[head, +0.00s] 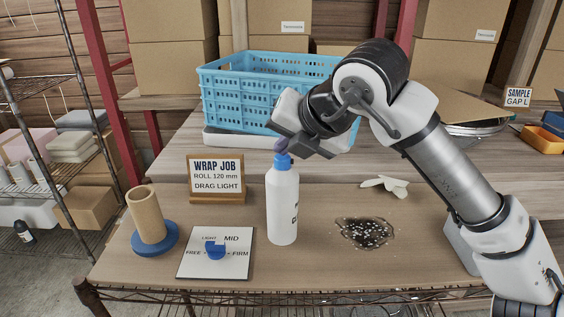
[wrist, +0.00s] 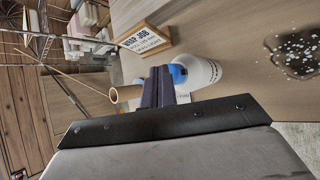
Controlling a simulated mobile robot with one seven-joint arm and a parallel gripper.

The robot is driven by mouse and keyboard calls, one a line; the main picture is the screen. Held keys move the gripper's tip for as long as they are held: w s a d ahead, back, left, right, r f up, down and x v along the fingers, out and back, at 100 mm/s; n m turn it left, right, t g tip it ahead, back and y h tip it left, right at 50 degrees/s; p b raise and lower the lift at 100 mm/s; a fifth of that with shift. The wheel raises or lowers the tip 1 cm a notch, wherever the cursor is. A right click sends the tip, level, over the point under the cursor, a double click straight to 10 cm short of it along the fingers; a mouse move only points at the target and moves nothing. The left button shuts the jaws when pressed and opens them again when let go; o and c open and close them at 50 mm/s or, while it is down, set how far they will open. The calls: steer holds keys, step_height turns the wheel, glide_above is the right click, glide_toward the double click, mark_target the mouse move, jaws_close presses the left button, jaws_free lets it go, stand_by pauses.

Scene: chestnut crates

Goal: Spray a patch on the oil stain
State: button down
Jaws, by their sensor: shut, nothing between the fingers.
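A white spray bottle (head: 283,205) with a blue top stands upright on the table. It also shows in the wrist view (wrist: 205,73). The dark oil stain (head: 364,233), dotted with white specks, lies on the table to the right of the bottle; the wrist view has it at the upper right (wrist: 293,53). My gripper (head: 282,146) is shut and empty, its fingertips at the bottle's blue top. In the wrist view the closed fingers (wrist: 159,86) partly cover that top. I cannot tell whether they touch it.
A cardboard tube on a blue base (head: 147,216), a dial card (head: 214,268) and a "WRAP JOB" sign (head: 217,194) stand left of the bottle. White gloves (head: 384,184) lie behind the stain. A blue crate (head: 222,95) stands at the back. The table around the stain is clear.

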mark_target(286, 160)
steer(key=shift+r+p, duration=0.45)
steer(key=shift+r, duration=0.45)
steer(key=shift+r, duration=0.1)
step_height(286, 160, up, 6)
steer(key=p, duration=0.3)
steer(key=shift+p, duration=0.3)
stand_by(0.4)
